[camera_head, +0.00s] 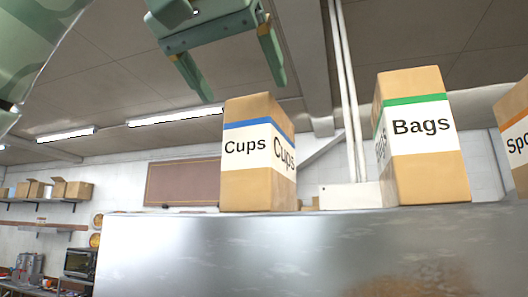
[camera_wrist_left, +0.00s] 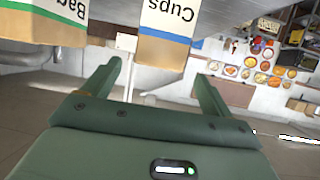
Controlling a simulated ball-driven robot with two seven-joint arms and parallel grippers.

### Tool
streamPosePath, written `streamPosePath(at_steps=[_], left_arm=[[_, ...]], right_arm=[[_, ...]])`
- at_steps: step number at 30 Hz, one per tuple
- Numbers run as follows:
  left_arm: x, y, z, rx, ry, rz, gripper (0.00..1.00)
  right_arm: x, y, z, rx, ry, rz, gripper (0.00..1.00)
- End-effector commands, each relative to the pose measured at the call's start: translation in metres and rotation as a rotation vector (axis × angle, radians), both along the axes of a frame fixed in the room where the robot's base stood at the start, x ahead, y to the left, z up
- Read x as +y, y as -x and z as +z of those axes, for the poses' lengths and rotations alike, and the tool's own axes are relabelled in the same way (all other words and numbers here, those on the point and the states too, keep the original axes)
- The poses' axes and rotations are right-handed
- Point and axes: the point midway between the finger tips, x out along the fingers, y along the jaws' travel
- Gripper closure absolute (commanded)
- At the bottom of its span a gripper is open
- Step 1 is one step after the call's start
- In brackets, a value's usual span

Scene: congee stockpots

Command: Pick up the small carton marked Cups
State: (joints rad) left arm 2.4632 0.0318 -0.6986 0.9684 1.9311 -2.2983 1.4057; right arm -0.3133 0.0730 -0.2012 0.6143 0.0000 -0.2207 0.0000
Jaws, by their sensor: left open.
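The small Cups carton (camera_head: 258,190) is tan with a white label and a blue stripe. It stands upright on top of a grey metal surface (camera_head: 300,250) in the head view. In the left wrist view the Cups carton (camera_wrist_left: 169,20) appears upside down at the top, its tan upper part between the finger directions. My left gripper (camera_head: 243,92) is open and empty, its fingers pointing down above the carton's top, apart from it. It also shows in the left wrist view (camera_wrist_left: 158,71). My right gripper is not in view.
A Bags carton (camera_head: 425,175) with a green stripe stands to the right, with a low white box (camera_head: 350,196) between it and the Cups carton. A carton with an orange stripe (camera_head: 520,130) is cut off at the right edge. White pipes (camera_head: 346,95) rise behind.

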Motion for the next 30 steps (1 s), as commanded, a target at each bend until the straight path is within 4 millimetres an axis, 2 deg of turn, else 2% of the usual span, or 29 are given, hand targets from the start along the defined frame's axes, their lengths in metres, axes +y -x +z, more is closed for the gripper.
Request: streamPosePath(at_steps=[3,9,14,18,26,30], left_arm=[[-0.008,-0.018,-0.006,0.002,0.000,-0.001,0.15],[-0.014,-0.032,-0.012,0.001,-0.001,-0.002,0.15],[-0.025,-0.054,-0.018,0.003,-0.001,-0.002,0.15],[-0.031,-0.069,-0.026,0.002,0.002,0.000,0.15],[-0.032,-0.071,-0.030,-0.001,0.002,0.000,0.15],[-0.032,-0.071,-0.030,-0.001,0.001,0.000,0.53]], right_arm=[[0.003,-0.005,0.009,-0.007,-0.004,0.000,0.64],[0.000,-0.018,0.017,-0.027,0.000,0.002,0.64],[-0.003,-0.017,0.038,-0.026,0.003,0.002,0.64],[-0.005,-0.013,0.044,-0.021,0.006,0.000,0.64],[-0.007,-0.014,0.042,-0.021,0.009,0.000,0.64],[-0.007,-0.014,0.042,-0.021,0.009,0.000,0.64]])
